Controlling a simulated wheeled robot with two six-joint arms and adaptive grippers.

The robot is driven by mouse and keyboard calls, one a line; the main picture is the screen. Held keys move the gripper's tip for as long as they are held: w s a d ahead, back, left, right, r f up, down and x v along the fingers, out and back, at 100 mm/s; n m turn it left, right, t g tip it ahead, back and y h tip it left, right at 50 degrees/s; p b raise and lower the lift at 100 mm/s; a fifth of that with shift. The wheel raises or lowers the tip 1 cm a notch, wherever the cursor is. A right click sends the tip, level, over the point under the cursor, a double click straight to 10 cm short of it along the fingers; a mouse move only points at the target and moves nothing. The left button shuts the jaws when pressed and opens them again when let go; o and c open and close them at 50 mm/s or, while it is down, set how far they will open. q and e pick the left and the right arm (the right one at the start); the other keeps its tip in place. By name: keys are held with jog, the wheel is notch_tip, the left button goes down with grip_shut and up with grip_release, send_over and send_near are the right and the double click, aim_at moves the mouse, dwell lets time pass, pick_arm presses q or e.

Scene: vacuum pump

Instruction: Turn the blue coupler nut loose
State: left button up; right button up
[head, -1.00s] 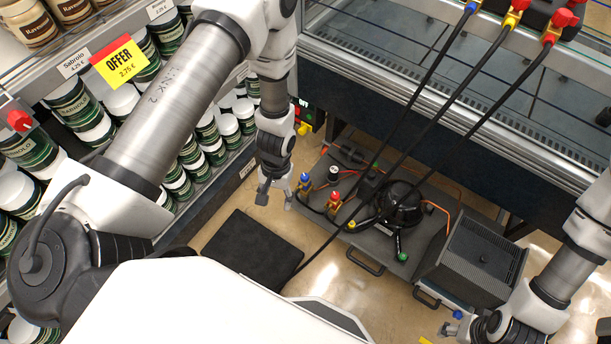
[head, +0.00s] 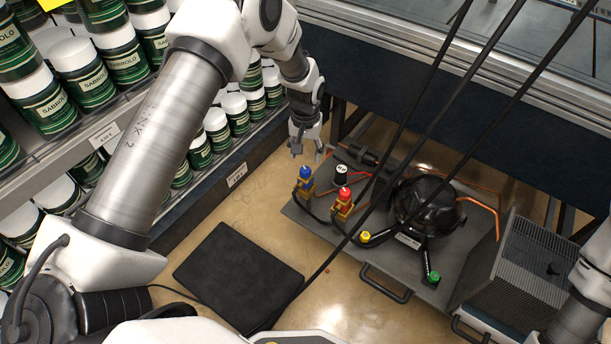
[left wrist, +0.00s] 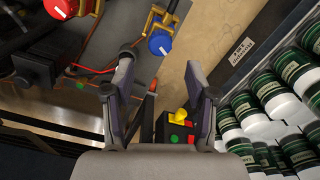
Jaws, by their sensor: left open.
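The blue coupler nut (head: 305,173) sits on a brass fitting at the left end of the dark pump base plate (head: 398,272). It also shows in the left wrist view (left wrist: 160,42), close to the fingertips. My left gripper (head: 307,153) is open and empty, just behind the blue nut in the head view. In the left wrist view its fingers (left wrist: 160,65) stand wide apart, with the nut beyond the tips and between their lines. I see no contact with the nut. My right gripper is outside the head view; only part of that arm shows at the right edge.
A red knob on a brass fitting (head: 344,194) stands right of the blue nut. The black compressor (head: 425,205) and black hoses (head: 440,130) lie further right. Shelves of jars (head: 85,75) stand left. A black mat (head: 238,277) lies on the floor in front.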

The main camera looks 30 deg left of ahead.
aim_at(306, 169)
pick_arm(q)
notch_tip(306, 169, down, 7)
jog(key=shift+r+b, duration=0.1)
jog(key=shift+b, duration=1.05)
grip_shut()
jog(key=shift+r, duration=0.1)
